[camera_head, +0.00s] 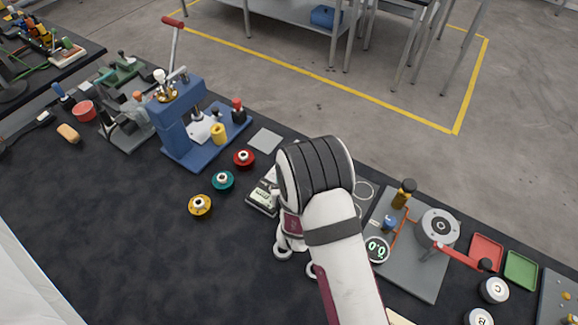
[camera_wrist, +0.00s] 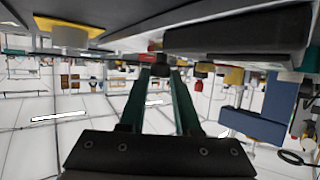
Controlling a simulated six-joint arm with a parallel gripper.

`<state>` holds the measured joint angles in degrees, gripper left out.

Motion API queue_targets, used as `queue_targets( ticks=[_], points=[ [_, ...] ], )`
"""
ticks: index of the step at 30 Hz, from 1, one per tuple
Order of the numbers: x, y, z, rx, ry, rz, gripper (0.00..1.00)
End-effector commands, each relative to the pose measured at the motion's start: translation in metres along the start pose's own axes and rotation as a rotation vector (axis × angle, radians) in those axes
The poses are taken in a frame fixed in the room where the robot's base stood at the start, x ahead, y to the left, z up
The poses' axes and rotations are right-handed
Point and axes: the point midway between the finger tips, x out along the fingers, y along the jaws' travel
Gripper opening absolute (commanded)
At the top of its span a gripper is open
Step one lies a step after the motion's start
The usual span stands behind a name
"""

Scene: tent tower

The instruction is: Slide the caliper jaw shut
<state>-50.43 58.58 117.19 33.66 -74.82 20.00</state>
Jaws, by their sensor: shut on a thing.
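In the wrist view my gripper (camera_wrist: 161,72) has two long green fingers that converge on a small dark block (camera_wrist: 160,66). It is shut on this block, close to the bench surface, which shows along the top of the picture. I cannot tell for certain that the block is the caliper's sliding jaw. In the head view my white arm and its dark ribbed wrist cover the fingertips. A pale device with a greenish display (camera_head: 262,196) shows partly just left of the wrist; whether it belongs to the caliper is unclear. The caliper's jaw gap is hidden.
A blue press (camera_head: 183,130) stands to the left. The dark bench is clear at the front left.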

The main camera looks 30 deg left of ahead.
Motion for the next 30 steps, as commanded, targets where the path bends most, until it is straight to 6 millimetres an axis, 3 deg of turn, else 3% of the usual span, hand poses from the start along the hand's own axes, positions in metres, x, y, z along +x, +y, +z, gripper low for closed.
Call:
queue_targets(
  ticks=[2, 3, 7, 16, 19, 30],
  points=[
    [-0.001, -0.004, 0.002, -0.007, -0.003, -0.012, 0.00],
    [-0.001, -0.005, 0.002, -0.007, -0.003, -0.013, 0.37],
    [-0.001, -0.004, 0.002, -0.006, -0.003, -0.011, 0.60],
    [-0.001, -0.003, 0.001, -0.005, -0.002, -0.008, 0.62],
    [-0.011, -0.003, 0.001, -0.006, -0.003, -0.009, 0.62],
    [-0.100, -0.003, 0.001, -0.007, -0.003, -0.010, 0.62]
  ],
)
